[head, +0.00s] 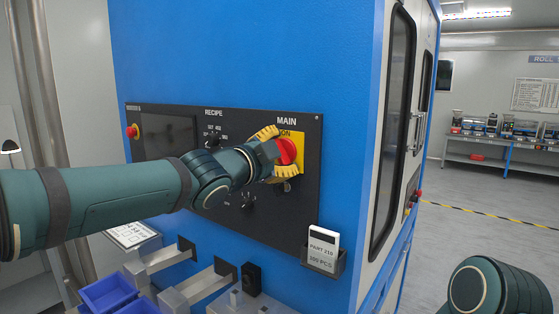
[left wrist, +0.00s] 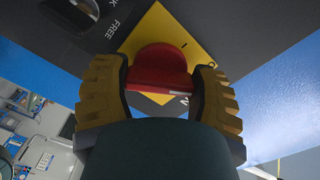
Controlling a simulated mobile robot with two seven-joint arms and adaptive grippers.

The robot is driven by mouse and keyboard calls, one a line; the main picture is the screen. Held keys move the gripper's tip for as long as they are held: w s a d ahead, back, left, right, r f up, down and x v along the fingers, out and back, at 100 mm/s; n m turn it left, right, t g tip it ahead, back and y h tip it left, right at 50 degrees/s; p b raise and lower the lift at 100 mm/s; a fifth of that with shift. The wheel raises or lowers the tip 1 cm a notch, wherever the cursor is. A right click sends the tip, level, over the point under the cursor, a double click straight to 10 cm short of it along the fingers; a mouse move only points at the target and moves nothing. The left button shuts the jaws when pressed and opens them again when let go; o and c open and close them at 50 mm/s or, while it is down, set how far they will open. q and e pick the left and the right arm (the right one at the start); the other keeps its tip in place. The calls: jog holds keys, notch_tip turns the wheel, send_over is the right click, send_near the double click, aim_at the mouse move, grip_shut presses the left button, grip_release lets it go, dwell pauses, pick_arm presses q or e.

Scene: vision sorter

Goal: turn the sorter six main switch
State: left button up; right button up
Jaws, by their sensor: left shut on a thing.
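The main switch (head: 287,151) is a red rotary knob on a yellow plate (head: 297,171) under the word MAIN, at the right of the black control panel (head: 307,205). My left gripper (head: 277,152) is at the switch, with one yellow finger above and one below the knob. In the left wrist view the red knob (left wrist: 160,68) sits between the two yellow fingers (left wrist: 162,95), which are shut on it. The wrist view is tilted, and the lower part of the knob is hidden by the gripper. My right gripper is not in view.
A recipe selector (head: 213,137) and a red button (head: 132,131) are on the same panel. A card holder (head: 322,250) sticks out at lower right. Metal chutes (head: 205,283) and blue bins (head: 108,291) stand below. The floor at right is clear.

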pick_arm(q)
jog(key=m+b, duration=0.1)
jog(key=m, duration=0.2)
jog(key=shift+f, duration=0.1)
jog(key=shift+m+b, duration=0.4)
jog(key=shift+m, duration=1.3)
jog(key=o, duration=1.2)
jog(key=shift+s, duration=0.1)
jog(key=shift+v, duration=3.95)
